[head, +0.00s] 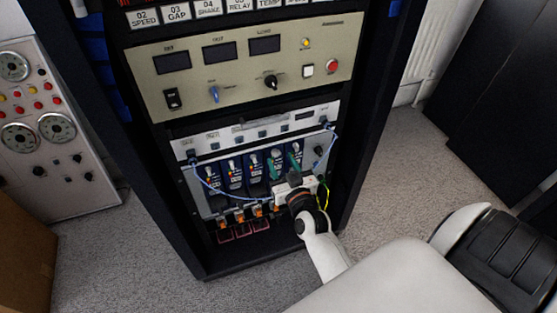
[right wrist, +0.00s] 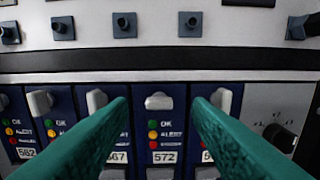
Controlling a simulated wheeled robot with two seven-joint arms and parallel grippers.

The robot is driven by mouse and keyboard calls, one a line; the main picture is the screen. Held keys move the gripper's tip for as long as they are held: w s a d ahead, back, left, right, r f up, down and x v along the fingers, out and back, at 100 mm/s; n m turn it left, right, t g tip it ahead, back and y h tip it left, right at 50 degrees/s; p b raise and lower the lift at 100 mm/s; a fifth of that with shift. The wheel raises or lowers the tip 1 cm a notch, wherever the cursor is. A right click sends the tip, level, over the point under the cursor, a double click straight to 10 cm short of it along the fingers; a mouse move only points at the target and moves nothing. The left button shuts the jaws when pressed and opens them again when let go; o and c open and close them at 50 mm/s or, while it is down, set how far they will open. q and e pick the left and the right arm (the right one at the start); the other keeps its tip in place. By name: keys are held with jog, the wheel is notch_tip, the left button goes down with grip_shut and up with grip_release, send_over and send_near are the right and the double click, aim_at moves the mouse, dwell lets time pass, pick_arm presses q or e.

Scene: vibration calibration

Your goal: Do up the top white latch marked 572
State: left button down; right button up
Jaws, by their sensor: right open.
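The module marked 572 (right wrist: 168,133) is a dark blue unit in the rack, in the middle of the right wrist view. Its top white latch (right wrist: 159,101) looks short and wide, unlike the taller upright latches on the neighbouring modules. My right gripper (right wrist: 160,108) is open, with one green finger on each side of this latch and a gap to both. Nothing is between the fingers except the view of the module. In the head view my right gripper (head: 286,161) reaches the right part of the module row. The lower part of module 572 is cut off. My left gripper is not in view.
Neighbouring modules, one marked 567 (right wrist: 118,157), stand close on both sides. A panel with a black knob (right wrist: 280,138) is at the right. A grey strip with blue connectors (right wrist: 190,23) runs above. A blue cable (head: 212,187) hangs across the modules.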

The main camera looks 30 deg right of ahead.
aim_at(276, 153)
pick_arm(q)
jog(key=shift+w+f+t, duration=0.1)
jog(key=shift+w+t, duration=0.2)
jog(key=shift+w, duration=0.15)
pick_arm(e)
jog(key=shift+x, duration=1.25)
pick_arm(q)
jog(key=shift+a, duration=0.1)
